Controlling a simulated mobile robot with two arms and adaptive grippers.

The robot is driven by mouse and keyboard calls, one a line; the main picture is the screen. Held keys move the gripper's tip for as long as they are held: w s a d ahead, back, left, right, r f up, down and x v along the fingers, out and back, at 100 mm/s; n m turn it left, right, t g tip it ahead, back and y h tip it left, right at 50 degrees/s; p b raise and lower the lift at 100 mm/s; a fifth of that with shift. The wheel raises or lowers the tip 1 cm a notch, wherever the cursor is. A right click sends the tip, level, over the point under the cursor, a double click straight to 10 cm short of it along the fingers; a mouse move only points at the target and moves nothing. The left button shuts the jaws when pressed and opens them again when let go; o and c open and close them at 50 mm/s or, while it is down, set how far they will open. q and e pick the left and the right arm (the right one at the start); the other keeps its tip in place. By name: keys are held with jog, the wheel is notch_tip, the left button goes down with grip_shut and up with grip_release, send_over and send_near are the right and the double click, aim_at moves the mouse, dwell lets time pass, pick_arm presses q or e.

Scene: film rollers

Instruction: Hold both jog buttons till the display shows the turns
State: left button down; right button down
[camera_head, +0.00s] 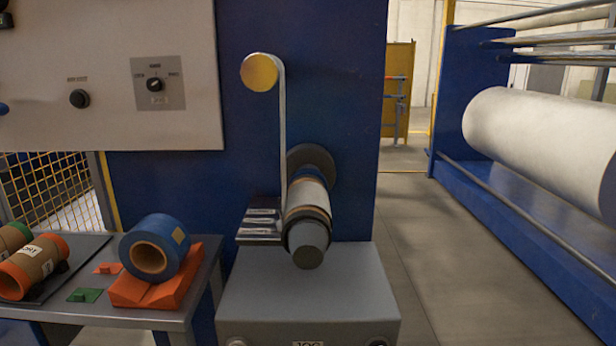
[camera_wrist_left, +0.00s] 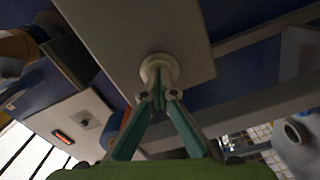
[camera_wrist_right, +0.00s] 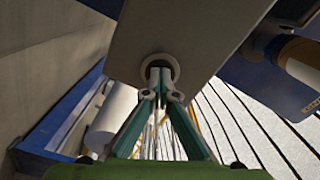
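The grey jog box (camera_head: 310,295) stands below the roller, with part of its JOG label (camera_head: 308,344) at the picture's bottom edge. Its left button (camera_head: 237,342) and right button (camera_head: 377,343) are partly cut off there. In the left wrist view my left gripper (camera_wrist_left: 160,97) is shut and empty, its tips in front of a pale round jog button (camera_wrist_left: 158,62). In the right wrist view my right gripper (camera_wrist_right: 161,94) is likewise shut at the other button (camera_wrist_right: 160,60). Contact and pressing cannot be told. Neither gripper shows in the head view. No readable turns display is visible.
A roller with a wound core (camera_head: 308,200) sits above the box, with a strip running up to a yellow-ended roller (camera_head: 259,72). A side table (camera_head: 150,318) holds a blue roll (camera_head: 153,246) on an orange cradle (camera_head: 155,290). The floor (camera_head: 420,250) at right is clear.

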pick_arm(q)
jog(key=s, duration=0.7)
dwell(0.6)
pick_arm(e)
jog(key=shift+s, duration=0.1)
pick_arm(q)
jog(key=shift+f, duration=0.1)
pick_arm(e)
jog(key=s, duration=0.6)
jog(key=shift+s, duration=0.4)
dwell(0.3)
